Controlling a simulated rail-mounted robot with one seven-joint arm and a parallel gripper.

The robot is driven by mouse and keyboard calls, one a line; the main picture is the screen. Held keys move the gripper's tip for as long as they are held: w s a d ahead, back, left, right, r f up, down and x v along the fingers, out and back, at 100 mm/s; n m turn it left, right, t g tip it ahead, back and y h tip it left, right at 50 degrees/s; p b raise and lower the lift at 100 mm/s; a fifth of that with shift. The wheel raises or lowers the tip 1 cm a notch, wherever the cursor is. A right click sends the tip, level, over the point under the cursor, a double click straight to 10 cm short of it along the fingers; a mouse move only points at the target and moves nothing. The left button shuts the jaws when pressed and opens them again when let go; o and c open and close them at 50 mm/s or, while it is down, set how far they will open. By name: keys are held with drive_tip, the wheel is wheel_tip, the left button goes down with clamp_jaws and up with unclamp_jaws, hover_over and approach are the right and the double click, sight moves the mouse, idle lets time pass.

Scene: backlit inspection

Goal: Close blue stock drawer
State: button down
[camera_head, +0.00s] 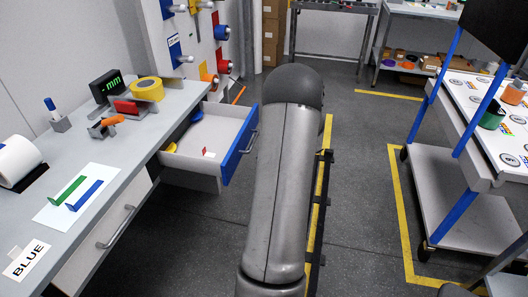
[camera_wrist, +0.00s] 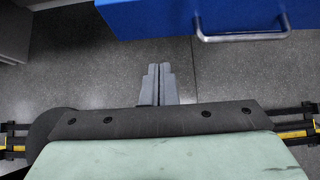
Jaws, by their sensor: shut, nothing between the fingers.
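The blue stock drawer (camera_head: 238,146) stands pulled out from under the grey workbench in the head view, with a blue front and a silver bar handle (camera_head: 250,143). Its open tray holds a yellow item, a blue item and a small red-and-white item. In the wrist view the blue drawer front (camera_wrist: 160,17) and its handle (camera_wrist: 242,36) show at the top. My gripper (camera_wrist: 158,68) is shut and empty, with its fingertips below the drawer front in the picture and apart from the handle. In the head view my arm hides the gripper.
The workbench (camera_head: 178,97) carries a tape roll (camera_head: 147,89), a display, a pen stand and a "BLUE" label (camera_head: 27,260). A white drawer (camera_head: 105,237) below is shut. A wheeled cart (camera_head: 468,205) stands at right.

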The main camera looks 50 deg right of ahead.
drive_tip(key=shift+w+a+f, duration=0.5)
drive_tip(key=shift+w+f, duration=0.15)
drive_tip(key=shift+w, duration=0.6)
drive_tip(key=shift+w+a+f, duration=0.5)
drive_tip(key=shift+w+f, duration=0.2)
drive_tip(key=shift+w, duration=0.55)
drive_tip(key=shift+w+a+f, duration=0.5)
drive_tip(key=shift+w+f, duration=0.15)
drive_tip(key=shift+w, duration=0.6)
